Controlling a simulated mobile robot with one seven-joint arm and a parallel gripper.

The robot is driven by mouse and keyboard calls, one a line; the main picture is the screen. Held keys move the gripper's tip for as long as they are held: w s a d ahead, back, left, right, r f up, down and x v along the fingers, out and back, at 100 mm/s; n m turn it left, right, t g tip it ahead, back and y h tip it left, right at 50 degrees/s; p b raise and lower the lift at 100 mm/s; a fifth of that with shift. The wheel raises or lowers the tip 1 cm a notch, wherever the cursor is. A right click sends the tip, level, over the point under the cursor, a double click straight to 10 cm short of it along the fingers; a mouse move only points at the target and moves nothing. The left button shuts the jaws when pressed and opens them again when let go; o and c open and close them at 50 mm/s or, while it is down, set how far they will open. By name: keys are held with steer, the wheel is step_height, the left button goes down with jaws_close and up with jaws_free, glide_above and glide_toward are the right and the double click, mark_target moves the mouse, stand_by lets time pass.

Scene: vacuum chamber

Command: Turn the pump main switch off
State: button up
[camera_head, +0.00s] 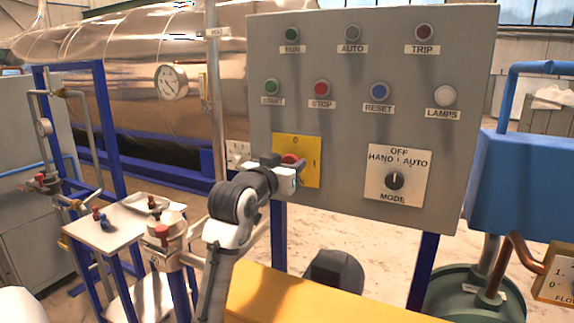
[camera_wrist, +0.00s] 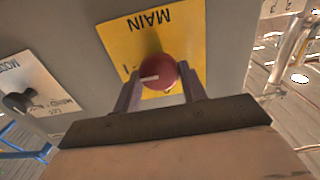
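The pump main switch is a round red knob (camera_wrist: 158,73) on a yellow plate (camera_wrist: 118,34) marked MAIN. In the wrist view, which shows the panel upside down, the knob's white mark points left, toward the "I" on the plate. My gripper (camera_wrist: 160,82) has one finger on each side of the knob, and both fingertips appear to touch it. In the head view my gripper (camera_head: 291,170) is in front of the yellow plate (camera_head: 310,150) and covers part of it. Only a bit of the red knob (camera_head: 290,158) shows there.
The grey panel also carries lamps, buttons and a black mode knob (camera_head: 394,181) on a white plate, right of the yellow plate. A small table (camera_head: 120,232) with loose parts stands to the left. A blue tank (camera_head: 530,180) stands to the right.

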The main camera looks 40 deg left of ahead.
steer(key=shift+c, duration=0.7)
steer(key=shift+n, duration=0.3)
steer(key=n+p, duration=0.2)
steer(key=n, duration=0.3)
steer(key=n+p, duration=0.2)
steer(key=n, duration=0.4)
steer(key=n+p, duration=0.2)
steer(key=n, duration=0.4)
steer(key=shift+a+f, duration=0.2)
steer(key=shift+f, duration=0.1)
steer(key=shift+s+n, duration=0.1)
steer(key=shift+n, duration=0.2)
steer(key=o, duration=0.9)
